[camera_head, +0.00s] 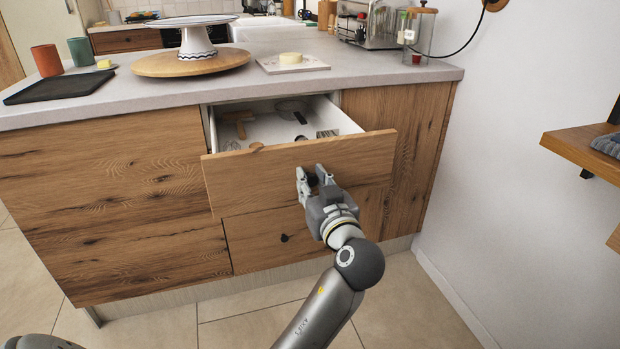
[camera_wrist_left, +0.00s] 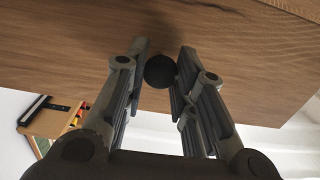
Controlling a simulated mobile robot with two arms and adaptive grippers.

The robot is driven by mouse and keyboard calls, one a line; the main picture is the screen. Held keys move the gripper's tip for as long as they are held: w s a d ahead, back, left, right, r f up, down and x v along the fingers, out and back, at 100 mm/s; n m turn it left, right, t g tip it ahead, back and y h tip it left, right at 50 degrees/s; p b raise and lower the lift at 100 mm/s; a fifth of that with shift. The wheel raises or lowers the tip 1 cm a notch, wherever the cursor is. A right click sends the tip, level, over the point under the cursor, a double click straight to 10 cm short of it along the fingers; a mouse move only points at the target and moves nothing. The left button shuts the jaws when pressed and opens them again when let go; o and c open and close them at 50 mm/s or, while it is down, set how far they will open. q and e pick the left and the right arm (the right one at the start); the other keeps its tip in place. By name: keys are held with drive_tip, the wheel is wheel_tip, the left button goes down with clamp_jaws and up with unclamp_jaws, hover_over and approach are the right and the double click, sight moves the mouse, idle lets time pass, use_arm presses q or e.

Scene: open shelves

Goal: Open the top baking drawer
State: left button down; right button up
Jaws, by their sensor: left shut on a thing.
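The top baking drawer (camera_head: 297,168) has a wooden front and white inner walls, and it stands partly pulled out from the counter cabinet. Inside it lie a wooden utensil (camera_head: 238,121), a dark pan-like or sieve-like item (camera_head: 291,108) and other small items I cannot make out. My left gripper (camera_head: 312,178) is at the drawer front, with its fingers on both sides of the round black knob (camera_wrist_left: 160,71) and shut on it. In the left wrist view the drawer front fills the top. My right gripper is not in view.
Below is a shut lower drawer (camera_head: 262,238) with a dark knob. The counter (camera_head: 385,66) carries a cake stand (camera_head: 197,40), a wooden board, cups, a dark tray (camera_head: 62,88) and a glass jar. A wall shelf (camera_head: 580,148) juts out at the right. Floor in front is clear.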

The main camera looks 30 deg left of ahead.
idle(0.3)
use_arm(q)
drive_tip(key=c, duration=1.2)
unclamp_jaws()
drive_tip(key=shift+d, duration=0.1)
drive_tip(key=shift+s+d, duration=0.2)
drive_tip(key=v, duration=0.7)
drive_tip(key=shift+a, duration=0.1)
